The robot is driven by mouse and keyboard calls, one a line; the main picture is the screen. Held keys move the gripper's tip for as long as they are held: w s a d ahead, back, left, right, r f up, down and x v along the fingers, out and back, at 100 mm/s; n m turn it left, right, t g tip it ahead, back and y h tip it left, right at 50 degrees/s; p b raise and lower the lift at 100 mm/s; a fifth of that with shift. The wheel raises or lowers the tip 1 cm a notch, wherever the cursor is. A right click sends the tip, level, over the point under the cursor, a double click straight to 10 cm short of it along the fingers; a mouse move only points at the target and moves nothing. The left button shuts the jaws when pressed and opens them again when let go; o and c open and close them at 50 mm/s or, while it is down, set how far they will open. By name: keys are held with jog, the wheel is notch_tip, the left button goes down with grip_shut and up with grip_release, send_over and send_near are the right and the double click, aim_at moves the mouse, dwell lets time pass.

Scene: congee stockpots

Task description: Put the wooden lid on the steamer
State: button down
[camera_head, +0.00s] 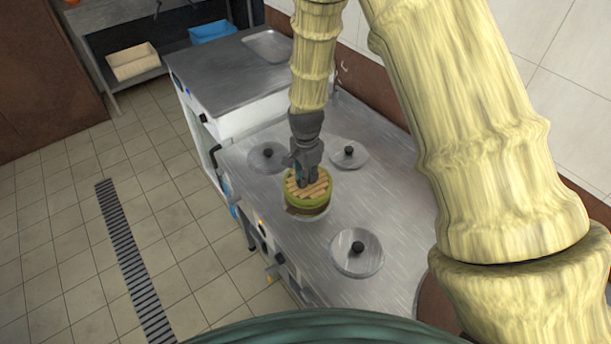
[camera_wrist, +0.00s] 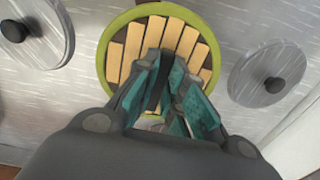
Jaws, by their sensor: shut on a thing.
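The wooden lid (camera_head: 318,190) is round, with pale slats and a green rim. It also shows in the wrist view (camera_wrist: 187,37). It sits on or just over the round steamer (camera_head: 309,209), of which a darker lower band shows; I cannot tell whether the two touch. My gripper (camera_head: 306,184) points down at the lid's middle and is shut on the lid. In the wrist view its teal fingers (camera_wrist: 165,90) come together over the slats.
Metal pot lids with black knobs stand around the steamer: one at the front (camera_head: 357,252), one at the right (camera_head: 348,153), one behind at the left (camera_head: 266,156). A steel counter (camera_head: 235,75) stands beyond. Tiled floor at the left is free.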

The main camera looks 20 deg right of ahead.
jog(key=shift+f, duration=0.6)
dwell(0.7)
jog(key=c, duration=1.8)
grip_release()
jog(key=shift+r, duration=0.1)
notch_tip(320, 180, up, 11)
jog(key=p, duration=0.7)
jog(key=shift+p, duration=0.35)
